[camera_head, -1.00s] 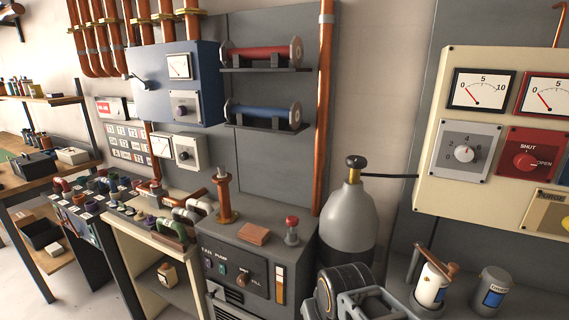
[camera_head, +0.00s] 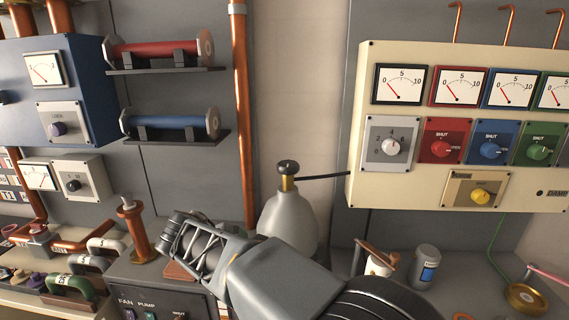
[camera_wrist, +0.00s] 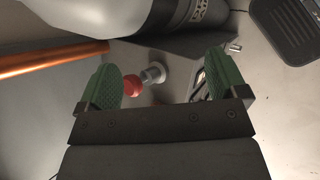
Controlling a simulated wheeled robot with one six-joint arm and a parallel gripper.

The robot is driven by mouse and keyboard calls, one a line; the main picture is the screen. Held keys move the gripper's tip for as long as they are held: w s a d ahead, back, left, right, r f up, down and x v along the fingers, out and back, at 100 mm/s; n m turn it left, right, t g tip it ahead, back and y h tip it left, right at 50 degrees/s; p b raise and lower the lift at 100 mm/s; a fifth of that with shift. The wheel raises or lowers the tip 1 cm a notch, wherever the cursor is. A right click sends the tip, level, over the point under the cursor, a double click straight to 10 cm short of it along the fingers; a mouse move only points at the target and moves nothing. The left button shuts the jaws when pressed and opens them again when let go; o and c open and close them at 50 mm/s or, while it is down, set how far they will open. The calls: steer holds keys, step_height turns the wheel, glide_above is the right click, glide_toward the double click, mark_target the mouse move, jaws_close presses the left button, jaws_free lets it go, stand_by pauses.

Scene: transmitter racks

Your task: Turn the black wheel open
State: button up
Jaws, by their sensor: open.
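The black wheel (camera_head: 287,167) sits on a brass neck on top of a grey gas cylinder (camera_head: 290,222) in the head view. A dark pipe runs from the neck to the right towards the meter panel. My arm crosses in front of the cylinder's lower part. In the wrist view my gripper (camera_wrist: 160,80) is open, its two green pads apart with nothing held between them. A red knob on a grey post (camera_wrist: 133,85) shows beyond the pads, towards the left one. I cannot make out the wheel in the wrist view.
A cream meter panel (camera_head: 460,190) with coloured knobs is on the right. A copper pipe (camera_head: 243,120) rises left of the cylinder; a short copper post (camera_head: 134,230) stands on the fan cabinet. A white canister (camera_head: 378,265) and a grey one (camera_head: 425,264) stand right of the cylinder.

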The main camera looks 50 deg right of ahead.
steer(key=w+d+r+n+g+h, duration=0.1)
steer(key=w+d+r+n+h, duration=0.3)
steer(key=d+r+h, duration=0.15)
steer(key=n+g+h, duration=0.2)
steer(key=n+h, duration=0.1)
steer(key=h, duration=0.1)
glide_toward(288, 163)
steer(key=d, duration=0.2)
steer(key=d+p, duration=0.1)
steer(key=d, duration=0.2)
steer(key=s+d+p, duration=0.1)
steer(key=d, duration=0.2)
steer(key=shift+s+d+f, duration=0.1)
steer(key=shift+f, duration=0.2)
steer(key=shift+s+d+p, duration=0.1)
steer(key=shift+d+p, duration=0.2)
steer(key=shift+d, duration=0.5)
steer(key=shift+t, duration=0.3)
steer(key=c, duration=0.9)
